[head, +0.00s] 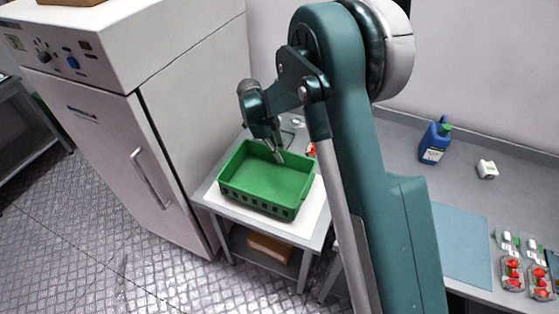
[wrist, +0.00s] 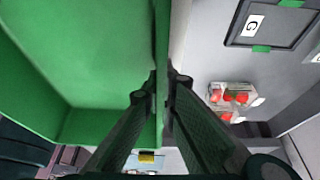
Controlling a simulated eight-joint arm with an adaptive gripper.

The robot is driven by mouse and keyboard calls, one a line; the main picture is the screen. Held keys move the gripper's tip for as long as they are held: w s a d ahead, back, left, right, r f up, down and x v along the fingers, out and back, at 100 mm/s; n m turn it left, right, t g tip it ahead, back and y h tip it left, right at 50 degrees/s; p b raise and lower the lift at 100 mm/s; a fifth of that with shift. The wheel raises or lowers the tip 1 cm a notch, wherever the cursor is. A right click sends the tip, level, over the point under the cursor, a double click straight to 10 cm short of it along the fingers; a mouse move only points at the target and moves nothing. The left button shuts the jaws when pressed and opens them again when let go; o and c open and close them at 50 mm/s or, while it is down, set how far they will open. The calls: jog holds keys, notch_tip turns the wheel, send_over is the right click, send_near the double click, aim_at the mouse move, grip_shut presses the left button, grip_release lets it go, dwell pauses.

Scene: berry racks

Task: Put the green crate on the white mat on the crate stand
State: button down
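The green crate (head: 266,181) is empty and looks level on the white mat (head: 309,214) on top of the crate stand (head: 208,203). The mat shows along the crate's front and right sides. My gripper (head: 279,158) points down at the crate's far wall. In the wrist view the crate (wrist: 80,60) fills the left side, and its wall runs between the two fingers of my gripper (wrist: 163,80). The fingers are close together on either side of this wall and look closed on it. The crate's underside is hidden, so exact contact with the mat cannot be seen.
A white cabinet (head: 120,130) stands left of the stand. On the grey bench at right are a blue bottle (head: 435,141), a small white box (head: 487,169), a blue mat (head: 460,245) and strawberry punnets (head: 512,272). A brown box (head: 268,248) sits on the stand's lower shelf.

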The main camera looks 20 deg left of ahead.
jog(key=shift+f, duration=1.15)
jog(key=c, duration=2.7)
grip_release()
jog(key=v, duration=1.2)
jog(key=shift+p, duration=0.3)
jog(key=shift+d+r, duration=0.1)
jog(key=shift+r, duration=0.15)
